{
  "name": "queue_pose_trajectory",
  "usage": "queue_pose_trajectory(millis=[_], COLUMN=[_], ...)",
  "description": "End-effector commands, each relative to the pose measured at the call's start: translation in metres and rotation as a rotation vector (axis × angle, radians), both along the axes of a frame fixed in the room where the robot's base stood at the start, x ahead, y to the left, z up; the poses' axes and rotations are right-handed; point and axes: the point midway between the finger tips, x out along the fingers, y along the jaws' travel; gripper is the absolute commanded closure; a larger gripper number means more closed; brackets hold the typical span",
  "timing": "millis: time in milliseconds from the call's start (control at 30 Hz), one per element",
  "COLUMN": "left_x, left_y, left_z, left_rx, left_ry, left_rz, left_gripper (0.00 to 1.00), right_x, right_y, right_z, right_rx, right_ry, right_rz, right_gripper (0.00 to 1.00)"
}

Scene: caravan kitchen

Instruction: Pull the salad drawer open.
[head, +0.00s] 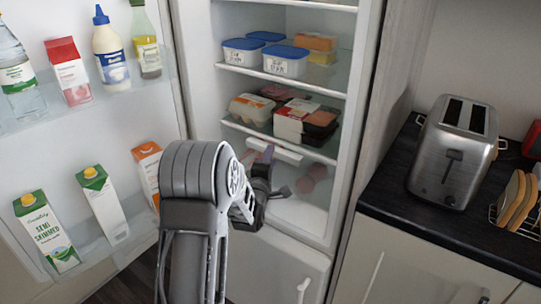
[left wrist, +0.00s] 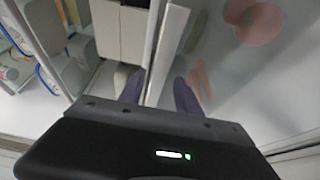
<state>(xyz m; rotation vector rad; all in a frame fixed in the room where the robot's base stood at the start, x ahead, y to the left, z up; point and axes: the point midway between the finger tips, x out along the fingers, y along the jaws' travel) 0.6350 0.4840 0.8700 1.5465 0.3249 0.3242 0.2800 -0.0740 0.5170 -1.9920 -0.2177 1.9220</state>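The salad drawer (head: 300,196) is a clear bin at the bottom of the open fridge, with a white strip (head: 284,154) along its top front. Reddish items show dimly through it. My left gripper (head: 265,158) is at the left part of this strip, and my arm hides the drawer's lower left. In the left wrist view, the two purple fingertips (left wrist: 160,92) stand apart, one on each side of the pale strip (left wrist: 164,50). A gap seems to show beside the right finger, so the gripper looks open around the strip. My right gripper is not in view.
The fridge door (head: 120,170) stands open at left, its racks holding bottles and cartons. Shelves above the drawer hold blue-lidded tubs (head: 286,60) and food packs (head: 306,121). A counter (head: 450,222) with a toaster (head: 455,150) stands at right.

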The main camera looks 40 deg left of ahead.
Motion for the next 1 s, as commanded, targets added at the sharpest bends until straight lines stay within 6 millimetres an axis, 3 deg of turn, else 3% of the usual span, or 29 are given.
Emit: queue_pose_trajectory(millis=[133,433,900,1000], left_x=[0.0123,0.0145,0.0141,0.0140], left_y=[0.0053,0.0065,0.0063,0.0062], left_z=[0.0003,0.0000,-0.0009,-0.0014], left_rx=[0.001,0.000,-0.001,0.000], left_ry=[0.000,0.000,0.002,0.003], left_rz=[0.000,0.000,0.000,0.000], left_gripper=[0.60,0.60,0.98,1.00], right_x=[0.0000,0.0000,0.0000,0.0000], right_y=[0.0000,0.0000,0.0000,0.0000], right_z=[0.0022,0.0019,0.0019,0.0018], right_rx=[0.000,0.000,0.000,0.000], right_ry=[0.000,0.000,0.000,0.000], right_rz=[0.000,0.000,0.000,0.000], right_gripper=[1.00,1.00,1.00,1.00])
